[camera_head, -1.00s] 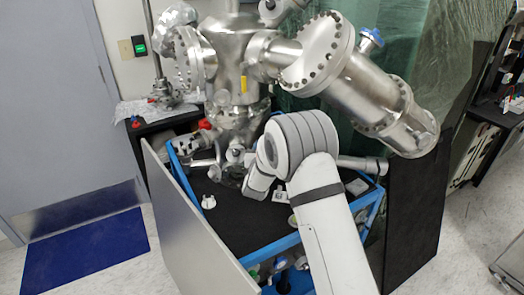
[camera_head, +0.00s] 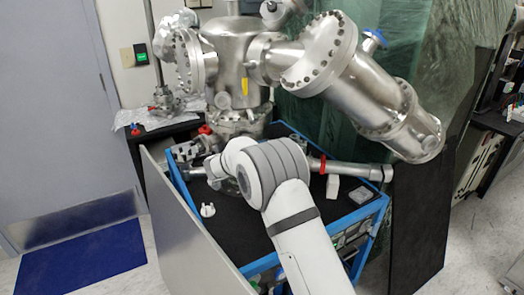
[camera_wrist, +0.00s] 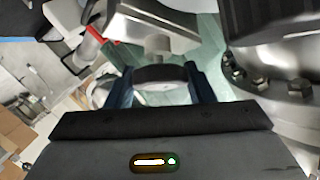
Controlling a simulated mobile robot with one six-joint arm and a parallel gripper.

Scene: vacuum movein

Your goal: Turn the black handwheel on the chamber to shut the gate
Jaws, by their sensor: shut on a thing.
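The steel chamber (camera_head: 233,60) stands on the cart in the head view. The black handwheel (camera_wrist: 160,73) shows in the wrist view as a dark, thick disc on a short metal stem under a flat metal block (camera_wrist: 158,28). My gripper (camera_wrist: 160,80) has one dark finger on each side of the handwheel and is shut on it. In the head view my own arm hides the gripper and the handwheel. The gate itself is not visible, so I cannot tell its position.
The blue-framed cart (camera_head: 285,262) has a black top with a small white part (camera_head: 207,210) on it. A grey panel (camera_head: 195,235) leans at its left. A large flanged tube (camera_head: 350,85) juts right. In the wrist view a bolted flange (camera_wrist: 280,85) is close at the right.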

